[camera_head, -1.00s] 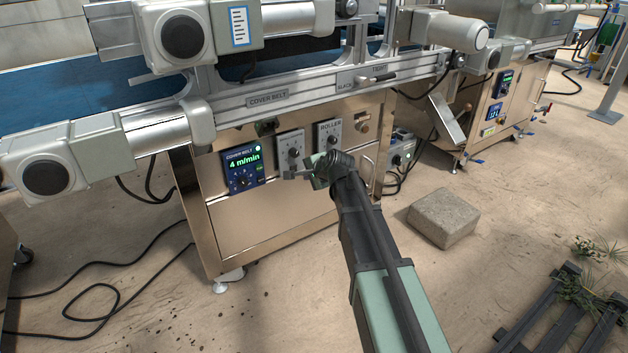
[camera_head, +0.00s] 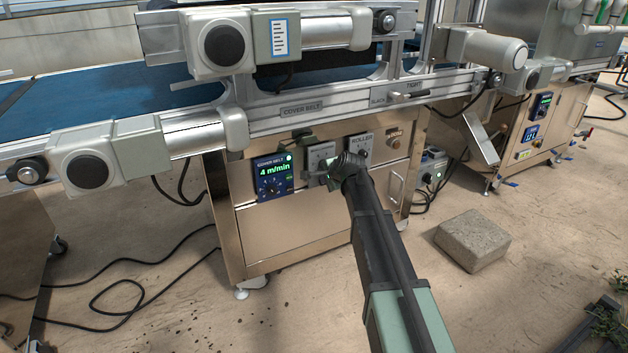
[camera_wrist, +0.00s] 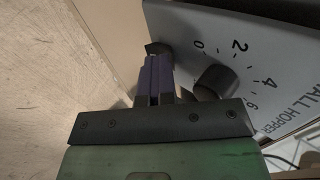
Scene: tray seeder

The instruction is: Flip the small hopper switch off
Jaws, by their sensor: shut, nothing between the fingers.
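The small hopper panel (camera_wrist: 265,60) is a grey plate in the wrist view. It has a dark round knob (camera_wrist: 215,82), a printed scale and partly cut-off "HOPPER" lettering. My gripper (camera_wrist: 157,55) is shut and empty, with its purple fingers pointing at the panel's left part near the "0". A small dark piece at the fingertips may be the switch; its position cannot be told. In the head view my gripper (camera_head: 328,180) is in front of the machine's control face, just below a grey plate (camera_head: 320,154) and right of the cover belt display.
The cover belt display (camera_head: 273,177) reads 4 m/min. The roller plate (camera_head: 359,149) is just right of it, past my gripper. Belt rollers and a rail overhang the panel. A concrete block (camera_head: 472,240) and black cables (camera_head: 120,300) lie on the floor.

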